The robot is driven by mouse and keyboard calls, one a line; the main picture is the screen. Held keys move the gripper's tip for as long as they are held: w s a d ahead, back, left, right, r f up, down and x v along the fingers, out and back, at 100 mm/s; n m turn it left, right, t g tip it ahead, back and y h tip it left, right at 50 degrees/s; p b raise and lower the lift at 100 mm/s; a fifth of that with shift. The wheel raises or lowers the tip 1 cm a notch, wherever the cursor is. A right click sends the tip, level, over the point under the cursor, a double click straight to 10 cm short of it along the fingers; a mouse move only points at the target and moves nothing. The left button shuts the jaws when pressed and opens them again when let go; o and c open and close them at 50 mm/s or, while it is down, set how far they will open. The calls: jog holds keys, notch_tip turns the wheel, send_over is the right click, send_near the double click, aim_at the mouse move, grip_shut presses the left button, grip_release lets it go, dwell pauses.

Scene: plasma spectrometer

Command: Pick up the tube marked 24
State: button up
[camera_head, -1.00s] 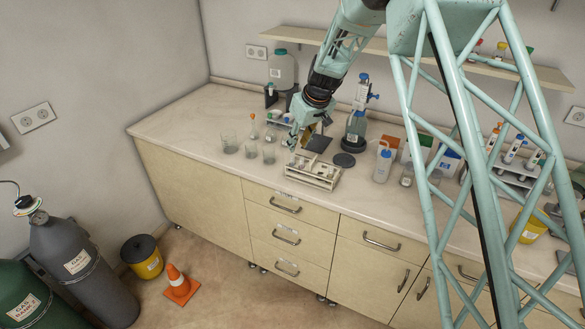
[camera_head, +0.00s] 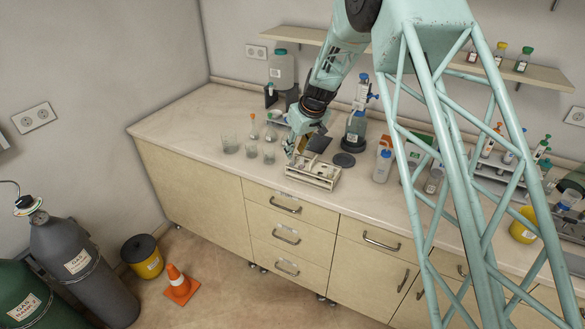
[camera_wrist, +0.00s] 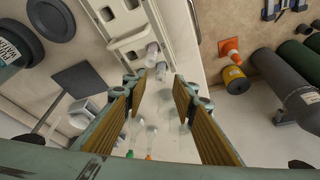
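A pale tube rack (camera_head: 322,181) stands on the counter near its front edge, and it shows at the top of the wrist view (camera_wrist: 128,38). In the wrist view two whitish capped tubes, one (camera_wrist: 152,51) and another (camera_wrist: 161,70), sit by the near end of the rack. No number 24 is readable on either. My gripper (camera_wrist: 158,92) is open, its two tan-padded fingers wide apart and nothing between the pads. The tubes appear ahead of and between the fingertips. In the head view my gripper (camera_head: 294,154) is at the rack's left end and partly hides it.
Several glass beakers (camera_head: 229,145) stand just left of the rack. A dark round plate (camera_head: 344,160) and a blue-capped bottle (camera_head: 382,166) are behind and right of it. A shelf (camera_head: 430,58) runs along the wall. Bare counter lies at the left.

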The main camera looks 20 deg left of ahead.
aim_at(293, 157)
jog(key=shift+x, duration=2.6)
jog(key=shift+c, duration=0.7)
jog(key=c, duration=0.7)
